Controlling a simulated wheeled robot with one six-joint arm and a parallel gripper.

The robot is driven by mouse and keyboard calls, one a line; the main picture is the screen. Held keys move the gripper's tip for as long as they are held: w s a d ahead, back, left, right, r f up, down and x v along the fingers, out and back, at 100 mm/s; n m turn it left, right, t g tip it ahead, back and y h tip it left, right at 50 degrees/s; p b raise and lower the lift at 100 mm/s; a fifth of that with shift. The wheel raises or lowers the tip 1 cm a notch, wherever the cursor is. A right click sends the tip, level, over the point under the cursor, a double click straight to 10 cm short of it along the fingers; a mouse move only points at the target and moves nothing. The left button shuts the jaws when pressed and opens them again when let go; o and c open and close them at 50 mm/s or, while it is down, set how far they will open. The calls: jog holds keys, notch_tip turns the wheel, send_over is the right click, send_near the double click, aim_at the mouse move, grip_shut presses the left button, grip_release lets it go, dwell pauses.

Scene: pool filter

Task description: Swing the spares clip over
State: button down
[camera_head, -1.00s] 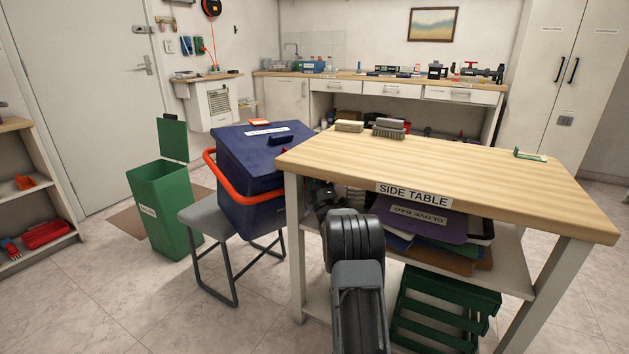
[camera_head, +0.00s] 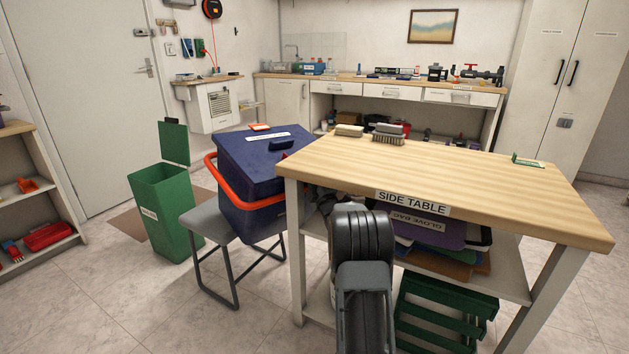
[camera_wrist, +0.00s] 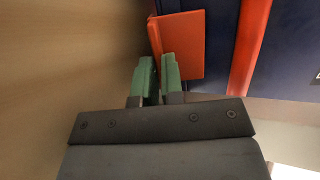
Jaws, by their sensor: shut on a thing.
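A dark blue box (camera_head: 240,168) with a lid and an orange-red bail handle (camera_head: 214,186) sits on a grey stool, left of the side table. In the wrist view, a flat orange clip (camera_wrist: 184,48) shows against the blue box wall (camera_wrist: 222,30), beside an orange band (camera_wrist: 250,45) that looks like the handle. My gripper (camera_wrist: 157,75), with green fingertips, is shut on the near left edge of the clip. In the head view my arm reaches down by the table, and my gripper and the clip are hidden there.
A green bin (camera_head: 165,210) stands left of the stool (camera_head: 212,224). The floor at front left is clear.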

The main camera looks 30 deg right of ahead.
jog(key=c, duration=1.2)
grip_release()
jog(key=shift+c, duration=0.2)
jog(key=shift+s, duration=0.1)
jog(key=p+v, duration=0.2)
jog(key=v, duration=1.1)
jog(key=shift+s+f, duration=0.15)
jog(key=shift+s, duration=0.15)
jog(key=shift+a, duration=0.15)
jog(key=shift+p, duration=0.3)
